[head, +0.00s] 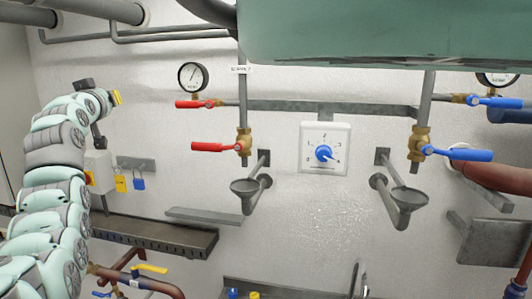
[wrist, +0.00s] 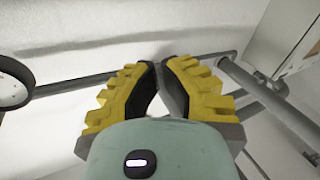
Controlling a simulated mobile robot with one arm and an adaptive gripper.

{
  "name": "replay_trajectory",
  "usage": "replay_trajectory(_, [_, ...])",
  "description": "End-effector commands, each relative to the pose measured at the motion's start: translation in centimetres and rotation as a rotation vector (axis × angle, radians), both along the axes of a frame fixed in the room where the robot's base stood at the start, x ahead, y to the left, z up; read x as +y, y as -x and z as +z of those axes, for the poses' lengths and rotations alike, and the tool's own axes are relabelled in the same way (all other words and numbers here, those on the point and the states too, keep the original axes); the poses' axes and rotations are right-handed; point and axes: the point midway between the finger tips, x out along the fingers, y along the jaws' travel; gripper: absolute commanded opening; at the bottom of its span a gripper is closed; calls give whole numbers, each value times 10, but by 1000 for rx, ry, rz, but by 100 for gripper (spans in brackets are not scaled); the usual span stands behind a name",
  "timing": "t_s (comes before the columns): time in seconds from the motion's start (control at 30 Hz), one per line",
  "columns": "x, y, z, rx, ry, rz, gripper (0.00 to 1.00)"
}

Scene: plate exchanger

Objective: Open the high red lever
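The high red lever (head: 192,104) lies horizontally, pointing left from a small valve under the left pressure gauge. It appears only in the head view. My gripper (head: 116,97), with its yellow fingers, is to the left of this lever, at about its height and apart from it. In the wrist view, the gripper's yellow toothed fingers (wrist: 161,64) lean together, their tips close to each other. Nothing is visibly held between them. The lever is not recognisable in the wrist view.
A lower red lever (head: 213,147) sits below, on the brass valve. The left gauge (head: 193,76) is just above the high lever. Blue levers (head: 496,102) are at the right, a dial (head: 325,149) in the middle. A large pale green shape covers the top right.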

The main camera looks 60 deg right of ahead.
Motion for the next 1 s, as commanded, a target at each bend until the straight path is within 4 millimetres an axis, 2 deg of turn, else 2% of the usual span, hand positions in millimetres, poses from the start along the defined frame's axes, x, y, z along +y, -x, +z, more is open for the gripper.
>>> replay_trajectory(0.03, [-23,19,9,27,-49,-69,0])
replay_trajectory(0.1, [-47,45,15,76,-134,-154,0])
replay_trajectory(0.2, [-73,87,22,137,-273,-266,0])
replay_trajectory(0.33, [-88,146,27,195,-466,-386,0])
replay_trajectory(0.4, [-89,175,28,220,-565,-434,0])
replay_trajectory(0.5, [-84,205,28,246,-681,-477,0])
replay_trajectory(0.6, [-79,224,27,262,-757,-500,0])
replay_trajectory(0.7, [-76,232,27,271,-795,-508,0])
replay_trajectory(1.0, [-90,227,14,276,-800,-512,0])
